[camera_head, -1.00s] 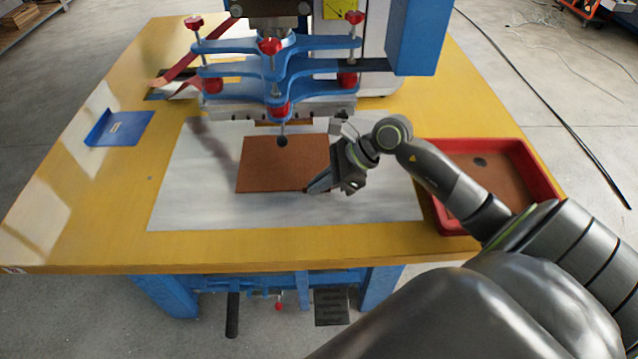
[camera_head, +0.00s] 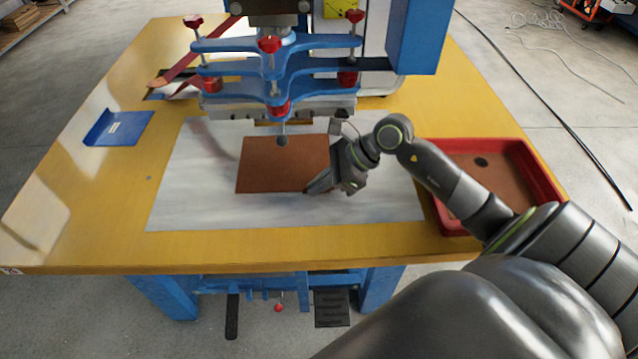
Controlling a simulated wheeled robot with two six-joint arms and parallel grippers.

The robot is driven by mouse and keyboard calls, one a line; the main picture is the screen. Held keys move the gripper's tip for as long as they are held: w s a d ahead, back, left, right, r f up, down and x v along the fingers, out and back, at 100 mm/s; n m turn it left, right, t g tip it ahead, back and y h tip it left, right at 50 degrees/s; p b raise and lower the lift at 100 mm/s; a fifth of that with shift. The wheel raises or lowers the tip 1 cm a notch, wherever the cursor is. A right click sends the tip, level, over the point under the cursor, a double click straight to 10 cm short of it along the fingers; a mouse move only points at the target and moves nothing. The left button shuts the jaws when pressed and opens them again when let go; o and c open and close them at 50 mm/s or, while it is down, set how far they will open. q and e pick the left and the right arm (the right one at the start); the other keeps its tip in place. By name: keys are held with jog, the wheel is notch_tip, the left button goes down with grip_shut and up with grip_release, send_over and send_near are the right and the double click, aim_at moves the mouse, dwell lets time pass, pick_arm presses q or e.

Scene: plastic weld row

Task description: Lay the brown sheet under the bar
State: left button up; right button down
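The brown sheet (camera_head: 282,165) lies flat over the white mat (camera_head: 190,205), roughly square to the machine. Its back edge is near the grey bar (camera_head: 235,112) under the blue press head; most of the sheet is in front of the bar. A small round-tipped rod (camera_head: 282,140) hangs over the back edge. My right gripper (camera_head: 314,187) is at the sheet's front right corner, its fingertips pointing down and left and overlapping the corner. The finger gap is hidden, so I cannot tell if it grips the sheet. My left gripper is not in view.
A red tray (camera_head: 548,172) with brown material inside stands on the right of the yellow table (camera_head: 90,225). A blue folded plate (camera_head: 120,128) lies on the left. The blue press head (camera_head: 275,65) overhangs the back. The mat's left and front are clear.

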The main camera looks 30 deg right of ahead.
jog(key=c, duration=1.5)
grip_release()
jog(key=shift+c, duration=0.2)
jog(key=shift+r+p, duration=0.7)
jog(key=shift+r, duration=0.95)
jog(key=shift+s+a+r+p, duration=0.1)
jog(key=shift+s+a, duration=0.35)
jog(key=shift+s, duration=0.3)
jog(key=shift+s+a+r+p, duration=0.15)
jog(key=shift+s+a, duration=0.35)
jog(key=shift+s, duration=0.3)
jog(key=shift+s+a+r+p, duration=0.1)
jog(key=shift+s+a, duration=0.35)
jog(key=shift+s, duration=0.3)
jog(key=shift+s+a+r, duration=0.1)
jog(key=shift+s+a, duration=0.25)
jog(key=shift+s, duration=0.25)
jog(key=shift+s+a+r, duration=0.1)
jog(key=shift+s+a, duration=0.25)
jog(key=shift+s, duration=0.2)
